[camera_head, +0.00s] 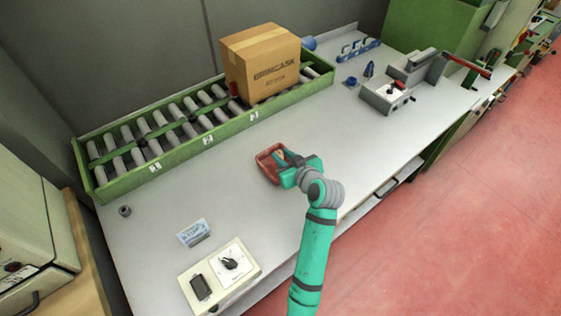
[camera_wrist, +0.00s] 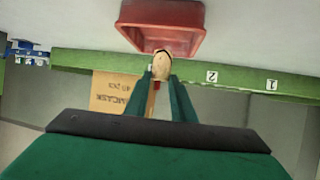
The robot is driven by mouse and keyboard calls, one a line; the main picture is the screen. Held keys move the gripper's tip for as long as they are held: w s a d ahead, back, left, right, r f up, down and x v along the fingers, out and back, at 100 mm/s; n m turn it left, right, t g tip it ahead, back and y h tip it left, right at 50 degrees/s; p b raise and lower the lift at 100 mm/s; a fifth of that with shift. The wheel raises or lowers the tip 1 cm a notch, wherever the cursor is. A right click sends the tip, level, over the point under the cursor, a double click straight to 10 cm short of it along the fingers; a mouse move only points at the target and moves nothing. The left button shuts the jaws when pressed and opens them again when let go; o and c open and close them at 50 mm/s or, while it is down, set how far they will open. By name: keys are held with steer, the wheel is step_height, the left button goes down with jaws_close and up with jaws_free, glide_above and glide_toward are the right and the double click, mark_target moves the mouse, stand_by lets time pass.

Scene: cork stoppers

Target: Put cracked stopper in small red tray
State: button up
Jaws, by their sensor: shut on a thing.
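The small red tray (camera_head: 268,165) sits on the grey bench top in front of the roller conveyor. It also shows at the top of the wrist view (camera_wrist: 188,42). My gripper (camera_head: 284,158) is at the tray's right side in the head view. In the wrist view my gripper (camera_wrist: 162,75) is shut on a tan cork stopper (camera_wrist: 161,66), whose end shows between the fingertips at the tray's rim. I cannot tell whether the stopper touches the tray. No crack on it can be made out.
A green roller conveyor (camera_head: 103,187) runs along the back with a cardboard box (camera_head: 262,65) on it. A control box (camera_head: 219,274) and a small blue-white card (camera_head: 193,232) lie at the front left. A grey vise-like fixture (camera_head: 388,97) stands at the right. The bench around the tray is clear.

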steer(key=shift+w+a+f, duration=0.15)
steer(key=shift+w+f, duration=0.45)
steer(key=shift+f, duration=0.1)
steer(key=shift+w+f, duration=0.1)
steer(key=shift+f, duration=1.55)
steer(key=shift+f, duration=0.2)
steer(key=o, duration=1)
steer(key=shift+r, duration=0.15)
steer(key=shift+s+r, duration=0.15)
steer(key=shift+s, duration=0.05)
steer(key=v, duration=1.1)
steer(key=shift+s+r, duration=0.1)
steer(key=shift+s, duration=0.15)
